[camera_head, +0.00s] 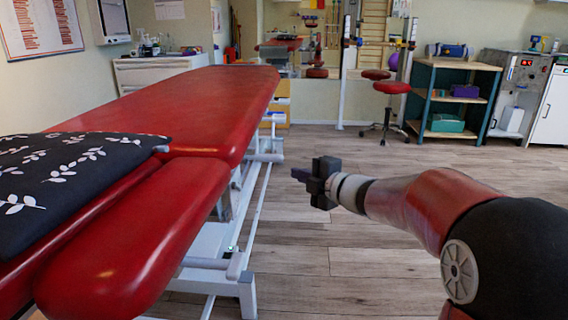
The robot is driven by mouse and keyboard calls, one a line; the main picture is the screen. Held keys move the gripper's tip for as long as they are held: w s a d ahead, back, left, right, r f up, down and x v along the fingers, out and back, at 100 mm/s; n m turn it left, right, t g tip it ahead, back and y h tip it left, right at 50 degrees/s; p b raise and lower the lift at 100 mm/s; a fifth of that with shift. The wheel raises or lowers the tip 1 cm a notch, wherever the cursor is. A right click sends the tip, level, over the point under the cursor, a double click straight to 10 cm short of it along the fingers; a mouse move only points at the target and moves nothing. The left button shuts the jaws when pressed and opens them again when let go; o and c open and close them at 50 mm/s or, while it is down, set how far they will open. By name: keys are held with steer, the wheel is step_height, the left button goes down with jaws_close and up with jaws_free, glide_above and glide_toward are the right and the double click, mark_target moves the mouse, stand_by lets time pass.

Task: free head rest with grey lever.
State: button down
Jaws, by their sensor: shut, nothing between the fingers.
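A red padded treatment table (215,95) runs along the left, on a white metal frame (245,215). Its near end has a red side pad (140,240) and a dark cushion with white leaf print (75,170) lying on it. I cannot make out which part is the head rest, and I cannot pick out a grey lever for certain. My gripper (297,174) is shut and empty. It points left, in the air to the right of the table, apart from the table's edge and frame.
Wooden floor (370,265) is open to the right of the table. A red stool (391,90) and a shelf unit (445,100) stand at the back, with a white cabinet (553,105) at the far right. A white counter (155,75) is behind the table.

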glide_toward(267, 158)
steer(key=x, duration=0.5)
steer(key=shift+s+a, duration=0.3)
steer(key=shift+s, duration=0.05)
steer(key=shift+w+f, duration=0.15)
steer(key=shift+w, duration=0.45)
